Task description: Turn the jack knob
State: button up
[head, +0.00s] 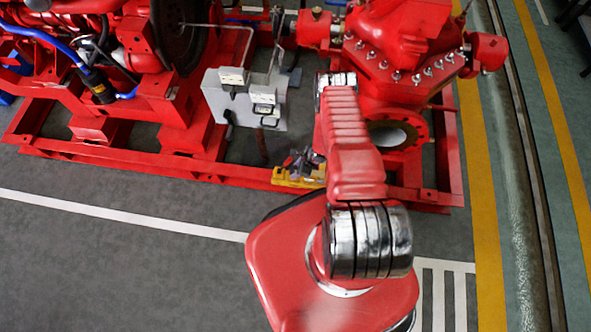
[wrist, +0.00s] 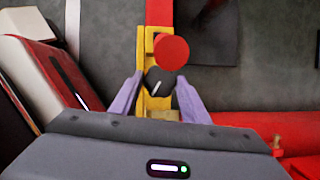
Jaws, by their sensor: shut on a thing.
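The jack's yellow body (head: 290,180) sits low at the front red rail in the head view, and part of it (wrist: 146,45) shows in the wrist view. A black knob (wrist: 158,79) with a white line mark is on it, the line slanting. A round red disc (wrist: 171,52) lies just beyond the knob. My gripper (wrist: 158,88) has its two purple fingers on either side of the black knob, shut on it. In the head view my gripper (head: 305,160) is small and partly hidden by my arm, and the knob cannot be made out there.
The red pump (head: 400,50) with its open flange (head: 393,136) stands right of my gripper. A light grey panel box (head: 243,98) stands close behind and left. The red base frame (head: 150,167) runs along the front. Open grey floor (head: 110,250) lies at the left front.

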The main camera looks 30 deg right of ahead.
jog(key=shift+o, duration=0.2)
jog(key=shift+w+d+r, duration=0.1)
jog(key=shift+w+r, duration=0.05)
jog(key=shift+w, duration=0.2)
jog(key=o, duration=1)
jog(key=shift+s, duration=0.2)
jog(key=shift+v, duration=6.75)
jog(key=shift+s, duration=0.15)
